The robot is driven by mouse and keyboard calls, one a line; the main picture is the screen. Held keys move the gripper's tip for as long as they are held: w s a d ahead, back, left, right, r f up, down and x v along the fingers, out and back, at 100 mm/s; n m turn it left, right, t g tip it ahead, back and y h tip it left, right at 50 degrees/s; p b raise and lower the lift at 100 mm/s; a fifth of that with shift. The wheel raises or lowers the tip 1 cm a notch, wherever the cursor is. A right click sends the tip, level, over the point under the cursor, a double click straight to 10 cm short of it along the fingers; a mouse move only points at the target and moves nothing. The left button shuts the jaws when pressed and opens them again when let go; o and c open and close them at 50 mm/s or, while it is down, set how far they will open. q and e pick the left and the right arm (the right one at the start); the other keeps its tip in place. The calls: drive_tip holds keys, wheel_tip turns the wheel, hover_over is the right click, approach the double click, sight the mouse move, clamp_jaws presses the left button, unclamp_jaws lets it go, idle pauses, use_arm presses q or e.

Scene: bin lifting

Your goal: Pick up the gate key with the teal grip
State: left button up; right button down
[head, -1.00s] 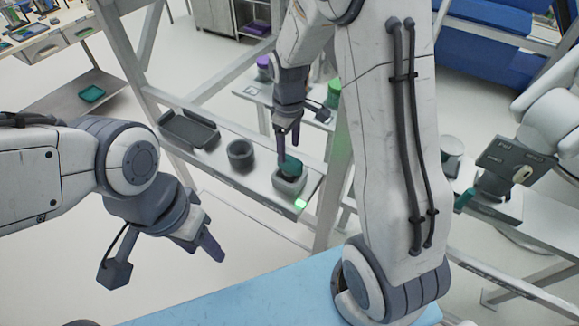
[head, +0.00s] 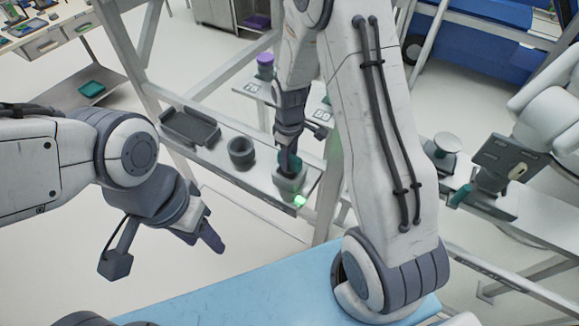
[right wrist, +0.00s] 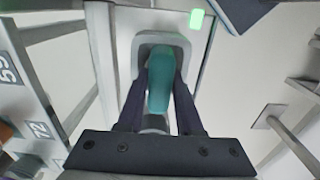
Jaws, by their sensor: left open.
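The gate key with the teal grip (right wrist: 160,80) stands in a grey square holder (right wrist: 181,42) at the end of a metal shelf. In the head view the teal shows just above the holder (head: 290,184), partly covered by my right gripper (head: 287,160). In the right wrist view my right gripper (right wrist: 163,80) has one dark finger on each side of the teal grip, close against it. The key's lower part is hidden in the holder. My left gripper (head: 213,240) is open and empty, in front of the shelf at the left.
The metal shelf (head: 225,172) also holds a dark tray (head: 190,128) and a round grey cup (head: 241,153). A green light (head: 300,200) glows at its front corner. A purple-topped object (head: 265,66) stands behind. A frame post stands right of the holder.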

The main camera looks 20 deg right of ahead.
drive_tip(key=shift+r, duration=0.1)
wheel_tip(320, 180, up, 10)
drive_tip(key=shift+f+b, duration=0.1)
drive_tip(key=shift+b, duration=0.95)
wheel_tip(320, 180, up, 6)
drive_tip(key=p, duration=0.5)
drive_tip(key=shift+p, duration=0.3)
